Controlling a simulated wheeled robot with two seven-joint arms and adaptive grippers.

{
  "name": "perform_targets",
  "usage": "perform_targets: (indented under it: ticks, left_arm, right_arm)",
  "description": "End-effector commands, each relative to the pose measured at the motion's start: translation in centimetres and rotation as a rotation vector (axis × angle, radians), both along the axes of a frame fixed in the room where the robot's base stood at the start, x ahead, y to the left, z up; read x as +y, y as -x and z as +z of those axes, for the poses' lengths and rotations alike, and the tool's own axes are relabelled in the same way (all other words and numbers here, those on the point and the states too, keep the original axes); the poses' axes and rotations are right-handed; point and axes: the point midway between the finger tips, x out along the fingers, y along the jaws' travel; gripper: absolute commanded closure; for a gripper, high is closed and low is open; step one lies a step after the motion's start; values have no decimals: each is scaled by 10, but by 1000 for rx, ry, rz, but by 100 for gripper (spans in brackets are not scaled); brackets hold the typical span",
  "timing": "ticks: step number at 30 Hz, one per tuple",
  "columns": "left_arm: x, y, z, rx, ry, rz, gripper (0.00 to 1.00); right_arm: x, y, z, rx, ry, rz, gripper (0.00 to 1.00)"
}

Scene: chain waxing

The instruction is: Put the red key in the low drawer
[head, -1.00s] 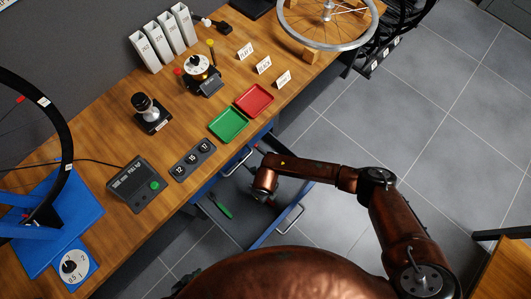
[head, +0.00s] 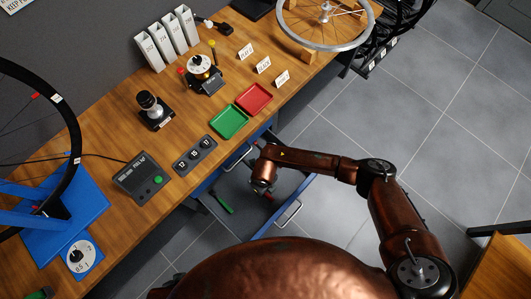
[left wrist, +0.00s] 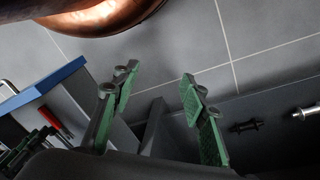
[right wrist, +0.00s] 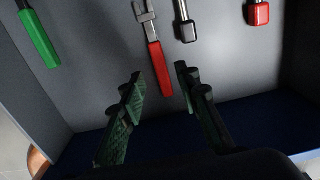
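An open drawer with a blue rim (head: 290,205) juts out below the bench front. In the right wrist view, a red-handled tool with a metal jaw (right wrist: 158,65) lies on its grey floor. A second red-ended tool (right wrist: 258,14) lies to its right; I cannot tell which one is the red key. My right gripper (right wrist: 158,82) is open and empty, pointing into the drawer at the jawed tool's handle; my wrist (head: 263,175) mostly hides it from the head. My left gripper (left wrist: 155,95) is open and empty over the floor, beside the drawer seen at left.
A green-handled tool (head: 221,204) and a black-ended metal tool (right wrist: 186,25) also lie in the drawer. A closed-looking drawer handle (head: 238,158) is above it. The bench holds green (head: 229,122) and red (head: 254,98) trays. Floor right of the drawer is clear.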

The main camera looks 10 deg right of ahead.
Motion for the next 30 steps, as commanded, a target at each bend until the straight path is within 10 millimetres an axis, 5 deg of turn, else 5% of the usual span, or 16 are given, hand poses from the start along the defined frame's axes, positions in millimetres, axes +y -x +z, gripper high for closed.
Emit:
perform_targets:
  ticks: [7, 18, 30]
  left_arm:
    - [21, 28, 38, 110, -57, 12, 60]
    - [28, 31, -25, 121, -76, 9, 60]
    - [30, 34, -44, 120, -80, 8, 60]
  right_arm:
    - [0, -1, 33, -4, 1, 0, 70]
    - [0, 0, 68, -1, 0, 0, 70]
    - [0, 1, 75, 1, 0, 0, 70]
